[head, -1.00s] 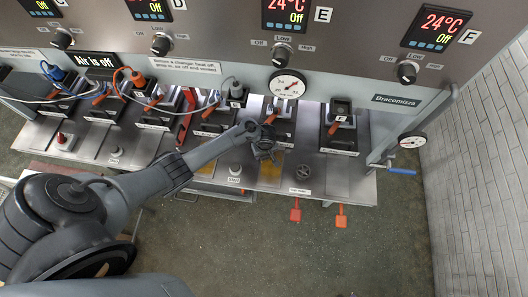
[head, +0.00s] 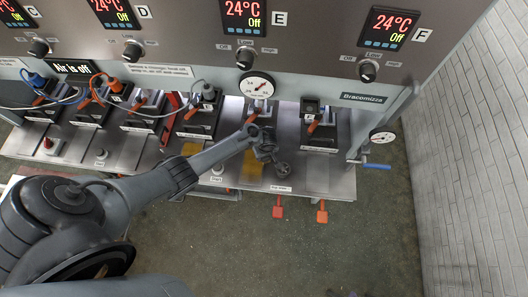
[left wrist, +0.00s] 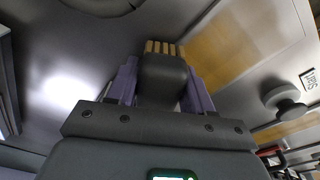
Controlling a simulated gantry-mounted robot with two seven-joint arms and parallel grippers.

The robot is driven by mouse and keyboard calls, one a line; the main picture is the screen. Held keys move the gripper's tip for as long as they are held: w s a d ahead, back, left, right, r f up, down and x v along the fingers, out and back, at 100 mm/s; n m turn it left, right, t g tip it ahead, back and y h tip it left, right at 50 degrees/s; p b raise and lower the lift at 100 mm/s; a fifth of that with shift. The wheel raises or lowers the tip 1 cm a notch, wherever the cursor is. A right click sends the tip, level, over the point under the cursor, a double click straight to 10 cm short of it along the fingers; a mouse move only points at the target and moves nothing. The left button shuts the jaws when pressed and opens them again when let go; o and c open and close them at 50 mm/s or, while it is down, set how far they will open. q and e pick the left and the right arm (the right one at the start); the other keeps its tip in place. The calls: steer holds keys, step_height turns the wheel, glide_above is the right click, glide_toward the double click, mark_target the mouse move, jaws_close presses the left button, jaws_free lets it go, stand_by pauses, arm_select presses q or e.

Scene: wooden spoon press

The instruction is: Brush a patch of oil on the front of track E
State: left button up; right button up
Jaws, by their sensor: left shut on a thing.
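My left gripper (head: 266,154) is over the front of track E, below the round pressure gauge. In the left wrist view, its purple fingers (left wrist: 160,88) are shut on the dark handle of a brush (left wrist: 163,75). The tan bristles (left wrist: 162,47) point away from the gripper, close to the grey metal track surface. An amber oil patch (head: 250,170) shows on track E, left of and below the gripper. In the left wrist view an amber area (left wrist: 245,45) lies right of the bristles. I cannot tell whether the bristles touch the metal. My right gripper is out of view.
Another amber patch (head: 192,149) lies on the track to the left. A black round knob (head: 281,170) stands close right of the gripper. A white button (head: 217,170) labelled Start is to the left. Red and orange tags (head: 278,212) hang at the front edge. Track F's front is clear.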

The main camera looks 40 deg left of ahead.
arm_select(q)
steer(key=r, duration=0.3)
steer(key=shift+s+a+p, duration=0.1)
steer(key=shift+a+p, duration=0.1)
steer(key=shift+p, duration=0.15)
steer(key=shift+s+a+r+p, duration=0.1)
steer(key=shift+a+r+p, duration=0.15)
steer(key=shift+p, duration=0.1)
steer(key=shift+d+r+p, duration=0.1)
steer(key=shift+r+p, duration=0.55)
steer(key=shift+p, duration=0.15)
steer(key=shift+r+p, duration=1.7)
steer(key=shift+p, duration=0.15)
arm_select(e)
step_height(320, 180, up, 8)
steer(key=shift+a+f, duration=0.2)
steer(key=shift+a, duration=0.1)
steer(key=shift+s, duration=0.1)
